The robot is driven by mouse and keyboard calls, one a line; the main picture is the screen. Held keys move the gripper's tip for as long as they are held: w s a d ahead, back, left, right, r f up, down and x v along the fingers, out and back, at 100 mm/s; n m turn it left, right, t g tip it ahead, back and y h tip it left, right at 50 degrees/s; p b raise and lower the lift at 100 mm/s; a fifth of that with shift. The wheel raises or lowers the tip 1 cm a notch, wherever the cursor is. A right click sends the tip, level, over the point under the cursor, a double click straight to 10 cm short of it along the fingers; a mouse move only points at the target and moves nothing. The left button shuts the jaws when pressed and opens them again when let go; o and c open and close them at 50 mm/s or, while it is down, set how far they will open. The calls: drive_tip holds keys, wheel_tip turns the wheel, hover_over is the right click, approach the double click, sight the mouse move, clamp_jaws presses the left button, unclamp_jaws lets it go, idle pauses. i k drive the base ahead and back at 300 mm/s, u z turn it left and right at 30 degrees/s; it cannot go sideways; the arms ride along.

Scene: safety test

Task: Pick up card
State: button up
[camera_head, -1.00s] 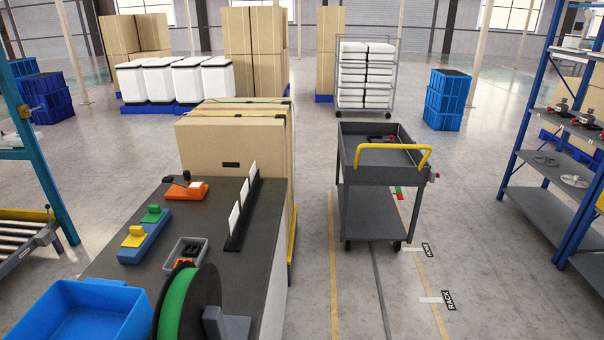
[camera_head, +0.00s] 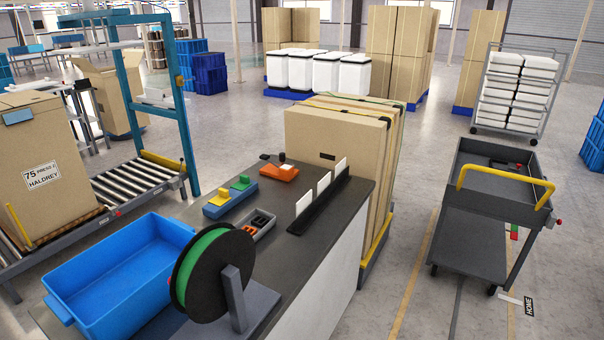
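Three white cards stand upright in a row in a black slotted holder (camera_head: 318,208) on the right part of the dark worktop. The near card (camera_head: 304,200) is at the holder's front end, the middle card (camera_head: 323,182) behind it, and the far card (camera_head: 341,166) at the back end. Any print on them is too small to make out. My gripper is not in view.
On the worktop (camera_head: 292,262) stand a blue bin (camera_head: 82,312), a green spool (camera_head: 205,268), a small grey tray (camera_head: 257,228), a blue block fixture (camera_head: 230,199) and an orange device (camera_head: 279,173). A strapped carton stack (camera_head: 335,140) stands behind. A cart (camera_head: 490,190) stands right, across open floor.

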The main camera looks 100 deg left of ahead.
sight(341, 167)
drive_tip(key=u, duration=2.35)
drive_tip(key=i, duration=3.75)
drive_tip(key=u, duration=4.35)
